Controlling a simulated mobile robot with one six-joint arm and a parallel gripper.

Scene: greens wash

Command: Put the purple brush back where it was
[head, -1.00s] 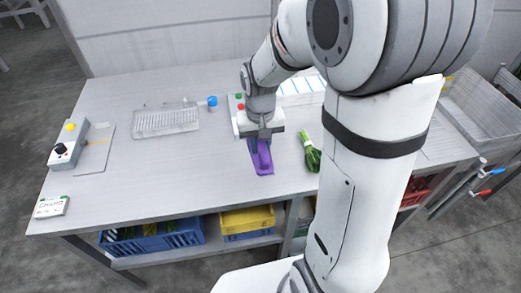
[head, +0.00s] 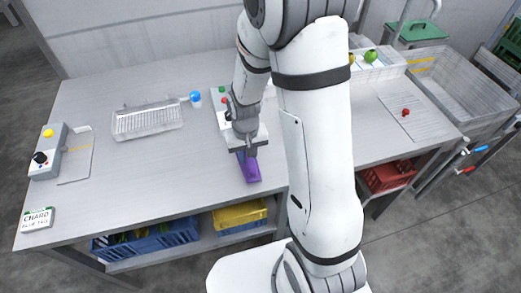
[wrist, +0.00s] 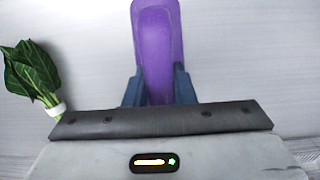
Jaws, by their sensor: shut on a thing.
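The purple brush (head: 250,172) is in my gripper (head: 247,156), over the front middle part of the metal table (head: 160,165). In the wrist view the brush (wrist: 158,45) runs up and away between the two dark blue fingers, which are shut on it from both sides. Its near end is hidden behind the gripper body. I cannot tell whether the brush touches the table or is held just above it.
A leafy green bundle (wrist: 32,75) with a white band lies left of the gripper in the wrist view. A wire rack (head: 148,120), a blue-capped thing (head: 196,98) and a control box (head: 47,152) stand to the left.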

